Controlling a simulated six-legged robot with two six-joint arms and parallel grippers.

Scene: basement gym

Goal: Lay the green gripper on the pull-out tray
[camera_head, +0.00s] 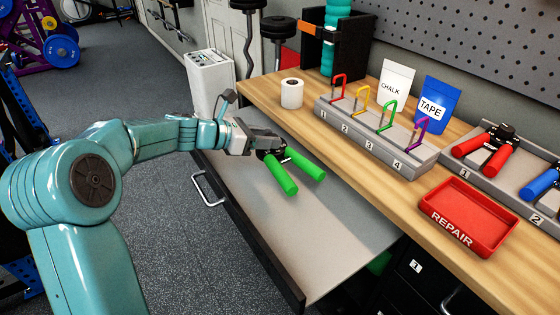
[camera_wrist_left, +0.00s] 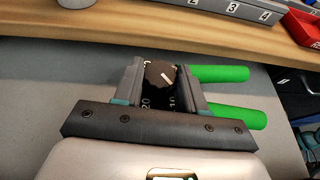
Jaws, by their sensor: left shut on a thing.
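The green gripper, a hand trainer with two green handles (camera_head: 281,175) and a black dial, is over the pull-out tray (camera_head: 290,232). My left gripper (camera_head: 262,147) is shut on its black dial end, with the green handles pointing towards the front right. In the left wrist view the dial (camera_wrist_left: 160,74) sits between my fingers and the handles (camera_wrist_left: 220,73) stick out to the right. I cannot tell whether the green gripper touches the tray. The tray is pulled out below the wooden bench top and looks bare. My right gripper is not in view.
On the bench top (camera_head: 385,200) stand a numbered rack (camera_head: 372,146) with coloured hooks, a tape roll (camera_head: 292,93), a chalk bag (camera_head: 397,80), a tape bag (camera_head: 436,103) and a red repair tray (camera_head: 462,220). A red-handled gripper (camera_head: 500,160) sits in a stand.

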